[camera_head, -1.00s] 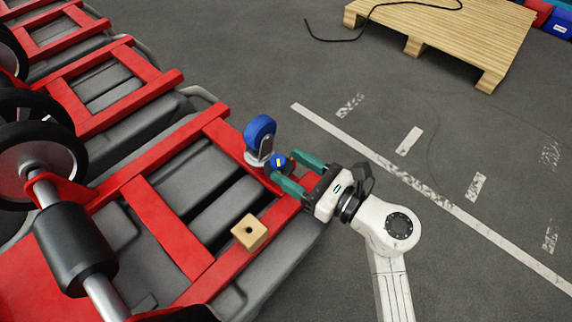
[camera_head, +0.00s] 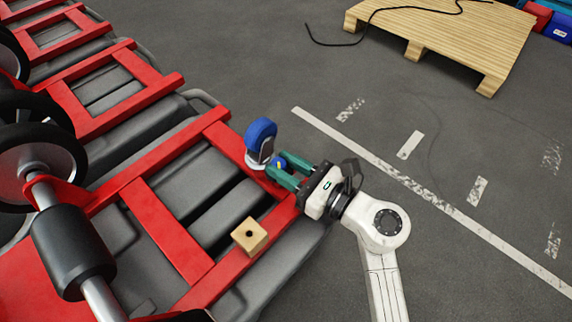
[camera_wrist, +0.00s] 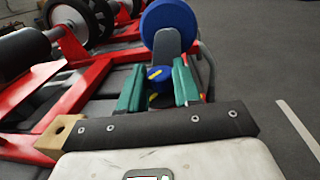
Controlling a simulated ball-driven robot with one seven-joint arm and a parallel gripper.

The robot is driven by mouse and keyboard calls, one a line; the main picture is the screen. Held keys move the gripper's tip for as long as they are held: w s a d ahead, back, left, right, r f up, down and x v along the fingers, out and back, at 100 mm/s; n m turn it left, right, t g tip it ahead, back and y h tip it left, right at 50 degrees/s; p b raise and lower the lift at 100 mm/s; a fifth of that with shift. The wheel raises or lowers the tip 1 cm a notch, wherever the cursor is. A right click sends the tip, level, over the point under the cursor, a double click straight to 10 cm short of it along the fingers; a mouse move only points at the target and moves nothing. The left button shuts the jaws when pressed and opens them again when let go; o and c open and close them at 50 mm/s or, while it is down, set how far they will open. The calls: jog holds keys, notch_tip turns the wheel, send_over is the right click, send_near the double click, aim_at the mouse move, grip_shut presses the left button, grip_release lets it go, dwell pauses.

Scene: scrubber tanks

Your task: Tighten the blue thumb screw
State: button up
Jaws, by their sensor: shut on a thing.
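The blue thumb screw (camera_head: 279,164) sits at the end of the red frame, close beside a blue caster wheel. It also shows in the wrist view (camera_wrist: 158,73), with a yellow mark on its blue head. My gripper (camera_head: 285,170) has its two green fingers on either side of the screw head, shut on it. In the wrist view the fingers (camera_wrist: 160,86) flank the head left and right. The fingers partly hide the screw in the head view, and its threaded part cannot be seen.
The blue caster wheel (camera_head: 260,138) stands just behind the screw. A wooden block with a hole (camera_head: 250,236) rests on the red frame (camera_head: 165,225) near my gripper. Grey tanks lie under the frame. Open floor is to the right, with a wooden pallet (camera_head: 440,35) far back.

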jog(key=shift+c, duration=1.1)
jog(key=m+t+h, duration=0.1)
jog(key=m+t+p, duration=0.1)
jog(key=t+h+p, duration=0.1)
jog(key=shift+s+a+r+m+h, duration=0.1)
jog(key=shift+s+a+m+h, duration=0.1)
jog(key=shift+s+m+h, duration=0.15)
jog(key=shift+a+m+t+h+p, duration=0.1)
jog(key=shift+m+t+h+p, duration=0.4)
jog(key=shift+m+t+h, duration=0.9)
jog(key=shift+a+m+t+h, duration=0.15)
jog(key=shift+m+t+h, duration=0.2)
jog(key=shift+h, duration=0.4)
jog(key=shift+h+p, duration=0.3)
jog(key=shift+p, duration=0.05)
